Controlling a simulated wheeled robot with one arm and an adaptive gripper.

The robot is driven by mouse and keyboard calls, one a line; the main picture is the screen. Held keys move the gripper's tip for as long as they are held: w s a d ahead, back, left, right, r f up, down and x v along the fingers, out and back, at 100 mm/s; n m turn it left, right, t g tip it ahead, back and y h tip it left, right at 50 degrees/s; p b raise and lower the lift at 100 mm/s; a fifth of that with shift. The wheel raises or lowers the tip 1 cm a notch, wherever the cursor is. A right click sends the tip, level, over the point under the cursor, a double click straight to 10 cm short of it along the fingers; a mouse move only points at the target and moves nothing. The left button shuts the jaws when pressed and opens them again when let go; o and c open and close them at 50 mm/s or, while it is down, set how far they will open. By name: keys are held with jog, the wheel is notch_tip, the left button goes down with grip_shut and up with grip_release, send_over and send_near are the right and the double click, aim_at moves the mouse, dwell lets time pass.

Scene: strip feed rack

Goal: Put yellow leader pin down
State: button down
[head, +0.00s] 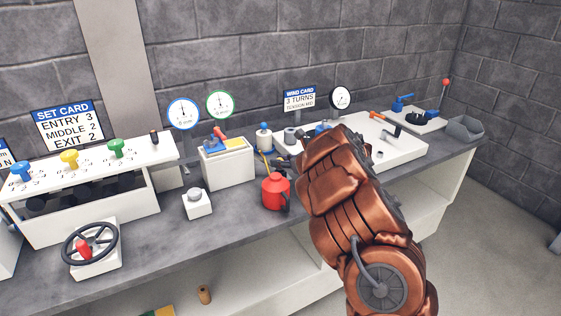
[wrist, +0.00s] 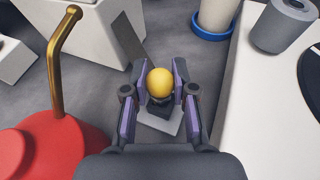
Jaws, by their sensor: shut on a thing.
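The yellow leader pin has a round yellow knob (wrist: 160,82) on a dark stem, seen in the wrist view between the two fingers. My gripper (wrist: 159,92) is shut on it. A small pale grey plate (wrist: 160,121) shows just below the pin's dark stem. I cannot tell whether the pin touches the plate or hangs above it. In the head view my arm covers much of the area around the gripper, and the pin is not clearly made out there.
A red oil can (head: 276,191) with a brass spout (wrist: 62,60) stands close to the left of my gripper. A white box (head: 227,165) is beyond it. The white winding board (head: 405,150) borders the right side. A grey cylinder (wrist: 283,25) stands on that board.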

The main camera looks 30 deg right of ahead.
jog(key=shift+f, duration=0.15)
jog(key=c, duration=0.9)
grip_release()
jog(key=shift+c, duration=0.2)
